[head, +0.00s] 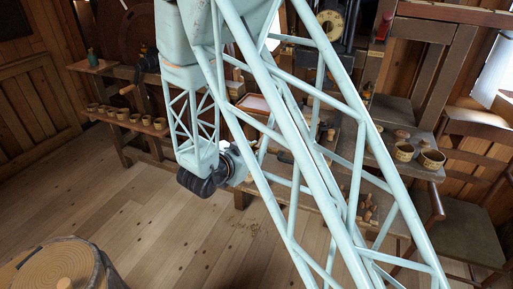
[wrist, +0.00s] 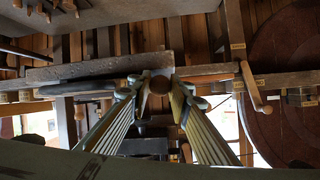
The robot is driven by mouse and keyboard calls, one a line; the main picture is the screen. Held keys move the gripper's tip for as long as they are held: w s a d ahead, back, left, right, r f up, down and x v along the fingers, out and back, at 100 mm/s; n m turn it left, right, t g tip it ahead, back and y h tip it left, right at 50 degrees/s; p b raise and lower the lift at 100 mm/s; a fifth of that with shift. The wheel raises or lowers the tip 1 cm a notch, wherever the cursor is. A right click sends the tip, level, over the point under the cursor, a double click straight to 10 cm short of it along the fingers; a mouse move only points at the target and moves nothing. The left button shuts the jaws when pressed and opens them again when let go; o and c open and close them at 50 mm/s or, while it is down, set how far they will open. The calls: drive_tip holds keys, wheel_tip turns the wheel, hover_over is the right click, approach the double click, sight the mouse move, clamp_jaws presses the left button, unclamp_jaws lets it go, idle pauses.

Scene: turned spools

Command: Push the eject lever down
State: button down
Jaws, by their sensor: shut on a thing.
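In the wrist view my gripper (wrist: 158,92) reaches away from the camera, with its two fingers on either side of a small round brown piece (wrist: 158,84). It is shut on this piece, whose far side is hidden. To the right of the fingers is a lever-like wooden handle (wrist: 252,86), apart from my gripper. A similar wooden handle (head: 127,90) shows at the left bench in the head view. I cannot tell for sure which part is the eject lever. In the head view my own pale arm covers the middle, and the fingertips cannot be made out.
A row of small cups (head: 127,116) stands on the left bench. More cups (head: 404,151) stand on the right bench beside a chair (head: 462,225).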

drive_tip(key=shift+s+d+f, duration=0.1)
drive_tip(key=shift+f, duration=0.15)
drive_tip(key=c, duration=2.4)
unclamp_jaws()
drive_tip(key=shift+r, duration=0.1)
drive_tip(key=shift+v, duration=5.9)
drive_tip(key=shift+r, duration=0.1)
